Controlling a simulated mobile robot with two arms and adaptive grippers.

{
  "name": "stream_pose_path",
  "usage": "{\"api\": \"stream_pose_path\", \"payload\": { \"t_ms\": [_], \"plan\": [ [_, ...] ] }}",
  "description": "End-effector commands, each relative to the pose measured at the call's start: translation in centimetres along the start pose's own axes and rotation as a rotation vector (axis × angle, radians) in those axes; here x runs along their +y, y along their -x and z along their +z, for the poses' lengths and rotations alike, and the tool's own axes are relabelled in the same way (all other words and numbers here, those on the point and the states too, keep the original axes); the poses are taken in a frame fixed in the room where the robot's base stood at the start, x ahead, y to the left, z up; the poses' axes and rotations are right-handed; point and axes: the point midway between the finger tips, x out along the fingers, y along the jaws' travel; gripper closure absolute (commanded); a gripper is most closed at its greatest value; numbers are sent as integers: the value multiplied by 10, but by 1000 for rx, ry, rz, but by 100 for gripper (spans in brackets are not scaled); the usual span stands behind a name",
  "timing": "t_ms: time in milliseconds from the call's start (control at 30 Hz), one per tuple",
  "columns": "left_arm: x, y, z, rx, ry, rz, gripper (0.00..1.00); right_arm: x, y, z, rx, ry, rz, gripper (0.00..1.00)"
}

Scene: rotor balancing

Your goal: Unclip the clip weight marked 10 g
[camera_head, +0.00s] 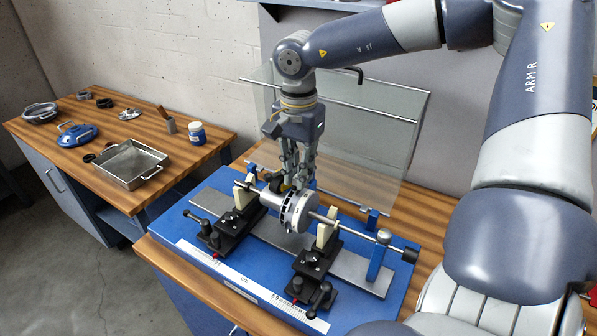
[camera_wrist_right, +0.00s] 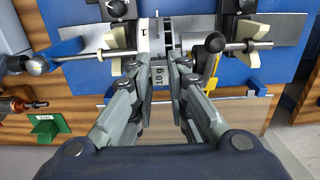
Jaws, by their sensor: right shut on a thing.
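The clip weight marked 10 g (camera_wrist_right: 159,77) shows its label between the fingertips of my right gripper (camera_wrist_right: 159,72) in the wrist view. My right gripper (camera_head: 297,181) reaches down from above to the rotor (camera_head: 298,212) in the head view and is shut on this weight. The grey rotor, which also shows in the wrist view (camera_wrist_right: 147,40), sits on a shaft across two supports. The weight is right at the rotor's rim; I cannot tell whether it still touches it. In the head view the fingers hide the weight. My left gripper is not in view.
The balancing stand has a blue base (camera_head: 215,205) with black slides (camera_head: 317,262). A clear shield (camera_head: 375,130) stands behind it. On the left bench are a metal tray (camera_head: 130,166), a blue jar (camera_head: 197,133) and other parts.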

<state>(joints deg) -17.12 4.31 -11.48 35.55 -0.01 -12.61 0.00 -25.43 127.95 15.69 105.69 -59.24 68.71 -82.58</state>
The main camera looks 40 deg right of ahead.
Motion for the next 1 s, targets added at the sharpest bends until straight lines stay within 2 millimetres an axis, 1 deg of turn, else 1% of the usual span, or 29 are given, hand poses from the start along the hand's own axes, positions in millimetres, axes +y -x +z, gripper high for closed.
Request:
{"api": "stream_pose_path", "payload": {
  "t_ms": [167, 267, 500, 600, 1000],
  "plan": [
    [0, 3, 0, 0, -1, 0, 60, 0, 5, 0, 0, 0, -1, 100],
    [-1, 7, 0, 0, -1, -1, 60, 0, 12, 0, 0, 0, -2, 100],
    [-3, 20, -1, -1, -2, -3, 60, 0, 36, 0, 0, 0, -1, 100],
    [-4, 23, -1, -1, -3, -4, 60, 0, 42, 0, 0, 0, -1, 100],
    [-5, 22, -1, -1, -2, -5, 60, 0, 41, 0, 0, 0, 0, 100]
  ]
}}
